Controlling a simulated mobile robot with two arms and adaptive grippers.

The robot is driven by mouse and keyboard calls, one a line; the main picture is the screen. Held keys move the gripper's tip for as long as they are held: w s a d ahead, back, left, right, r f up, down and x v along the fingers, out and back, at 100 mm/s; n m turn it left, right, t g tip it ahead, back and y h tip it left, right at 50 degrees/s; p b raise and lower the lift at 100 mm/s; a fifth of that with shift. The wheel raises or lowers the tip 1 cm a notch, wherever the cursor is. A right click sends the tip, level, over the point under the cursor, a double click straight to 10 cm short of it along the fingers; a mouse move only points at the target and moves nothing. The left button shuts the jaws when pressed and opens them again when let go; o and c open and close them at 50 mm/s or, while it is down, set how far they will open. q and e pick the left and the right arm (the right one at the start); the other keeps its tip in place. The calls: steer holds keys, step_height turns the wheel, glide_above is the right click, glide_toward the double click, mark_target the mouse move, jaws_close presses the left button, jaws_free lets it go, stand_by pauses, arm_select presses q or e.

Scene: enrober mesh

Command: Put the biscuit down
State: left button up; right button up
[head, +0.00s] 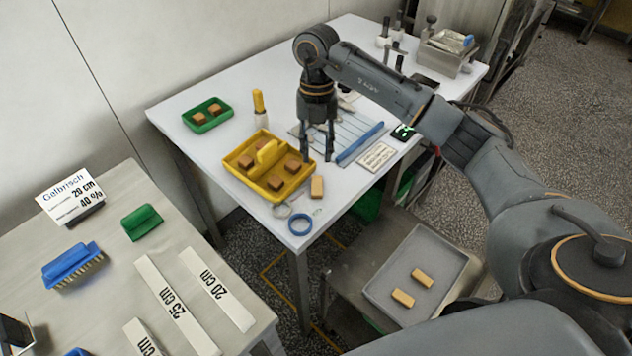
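A beige biscuit (317,187) lies on the white table (345,195), just right of the yellow tray and near the front edge. Two more biscuits (411,288) lie apart on a grey tray (378,280) on a lower stand. My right gripper (317,158) points down over the table, behind the lone biscuit. Its fingers are apart, with nothing visible between them. It stands at the left part of a pale slatted panel (347,133), which may be the mesh; the gripper partly hides it. My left gripper is out of view.
The yellow tray (243,175) holds several brown blocks; a green tray (190,124) holds two. A blue bar (360,143), a label card (376,157) and a blue ring (299,224) lie nearby. A metal container (440,59) stands at the back right. Brushes and length strips occupy the left table.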

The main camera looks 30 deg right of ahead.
mark_target(317, 184)
step_height(317, 184, down, 3)
steer(key=shift+a+r, duration=0.15)
steer(key=shift+r, duration=0.05)
steer(key=shift+f, duration=0.35)
steer(key=f+p, duration=0.1)
steer(key=s+f+p, duration=0.1)
steer(key=shift+a+f, duration=0.1)
steer(key=shift+f, duration=0.2)
step_height(317, 184, down, 2)
steer(key=shift+f+p, duration=0.1)
steer(key=shift+p, duration=0.2)
steer(key=shift+f, duration=0.15)
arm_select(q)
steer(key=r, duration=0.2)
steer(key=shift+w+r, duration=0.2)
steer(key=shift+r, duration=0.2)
arm_select(e)
steer(key=c, duration=0.5)
